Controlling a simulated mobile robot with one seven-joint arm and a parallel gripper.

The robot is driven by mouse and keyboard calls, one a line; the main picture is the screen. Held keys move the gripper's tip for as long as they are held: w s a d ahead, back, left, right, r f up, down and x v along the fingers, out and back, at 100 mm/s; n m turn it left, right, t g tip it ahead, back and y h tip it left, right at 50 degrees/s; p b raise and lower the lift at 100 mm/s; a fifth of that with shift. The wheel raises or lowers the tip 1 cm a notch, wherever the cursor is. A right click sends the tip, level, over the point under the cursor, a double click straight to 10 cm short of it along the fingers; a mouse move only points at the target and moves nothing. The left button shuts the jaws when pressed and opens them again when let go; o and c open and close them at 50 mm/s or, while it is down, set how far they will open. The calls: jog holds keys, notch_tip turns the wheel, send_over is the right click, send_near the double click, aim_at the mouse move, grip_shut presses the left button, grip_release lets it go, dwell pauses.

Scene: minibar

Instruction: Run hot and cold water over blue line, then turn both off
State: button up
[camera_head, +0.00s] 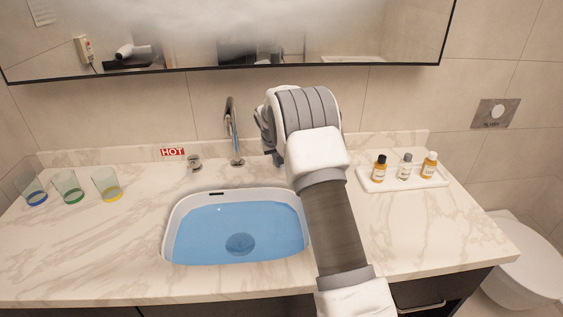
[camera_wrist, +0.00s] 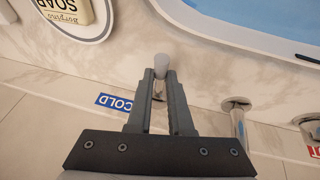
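The white sink (camera_head: 168,240) holds blue water (camera_head: 270,230) with the round drain (camera_head: 240,243) visible beneath. I cannot make out a blue line. The chrome faucet (camera_head: 232,125) stands behind the sink and also shows in the wrist view (camera_wrist: 238,112). The hot tap handle (camera_head: 194,161) sits left of it by the red HOT label (camera_head: 172,152). In the wrist view, my gripper (camera_wrist: 160,76) has its fingers close together on both sides of the pale cold tap handle (camera_wrist: 161,62), beside the blue COLD label (camera_wrist: 115,103). My arm hides this handle in the head view.
Several small bottles (camera_head: 404,167) stand on a white tray (camera_head: 372,185) at the right. Glasses with blue (camera_head: 35,195), green (camera_head: 72,190) and yellow (camera_head: 107,186) bases stand at the left. A mirror (camera_head: 200,66) hangs above. A soap dish (camera_wrist: 97,34) lies near my gripper.

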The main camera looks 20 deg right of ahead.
jog(key=o, duration=0.4)
jog(key=shift+o, duration=0.2)
jog(key=p+v, duration=0.1)
jog(key=v, duration=1.6)
jog(key=shift+s+r, duration=0.15)
jog(key=shift+r, duration=0.05)
